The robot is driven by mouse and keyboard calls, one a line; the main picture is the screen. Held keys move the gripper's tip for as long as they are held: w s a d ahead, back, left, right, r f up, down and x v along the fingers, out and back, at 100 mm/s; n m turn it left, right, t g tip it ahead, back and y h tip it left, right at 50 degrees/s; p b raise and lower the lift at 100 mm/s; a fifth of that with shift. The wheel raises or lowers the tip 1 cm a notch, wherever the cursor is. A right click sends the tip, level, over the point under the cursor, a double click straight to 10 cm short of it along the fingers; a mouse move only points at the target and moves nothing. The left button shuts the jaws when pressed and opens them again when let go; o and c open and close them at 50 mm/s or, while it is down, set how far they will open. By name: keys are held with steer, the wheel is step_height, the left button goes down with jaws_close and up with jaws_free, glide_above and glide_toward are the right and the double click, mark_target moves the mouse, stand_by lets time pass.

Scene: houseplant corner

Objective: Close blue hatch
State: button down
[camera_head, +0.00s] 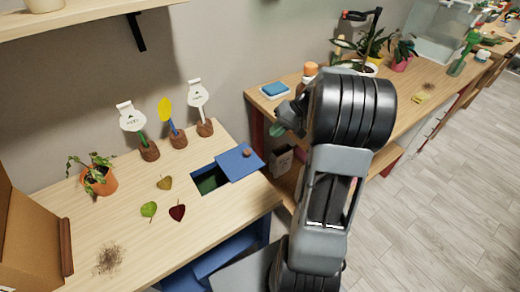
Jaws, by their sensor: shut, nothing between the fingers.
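The blue hatch (236,166) is a flat blue panel with a round brown knob (247,153), at the right end of the light wooden table. It lies to the right of a rectangular opening (208,181), which shows a dark green inside, and leaves much of it uncovered. My gripper (282,123) is up and to the right of the hatch, apart from it. It looks small and partly hidden by my own arm, and it is shut and empty.
Three leaves (177,212) lie left of the opening. Plant markers on brown bases (149,150) stand behind it, and a potted plant (100,181) is farther left. A cardboard box (30,240) is at the left edge. A second bench (415,90) with plants stands right.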

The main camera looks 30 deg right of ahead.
steer(key=f, duration=0.1)
glide_toward(239, 159)
steer(key=f, duration=0.3)
steer(key=shift+w+d+f+b, duration=0.1)
steer(key=shift+w+f+b, duration=0.1)
steer(key=shift+b, duration=0.15)
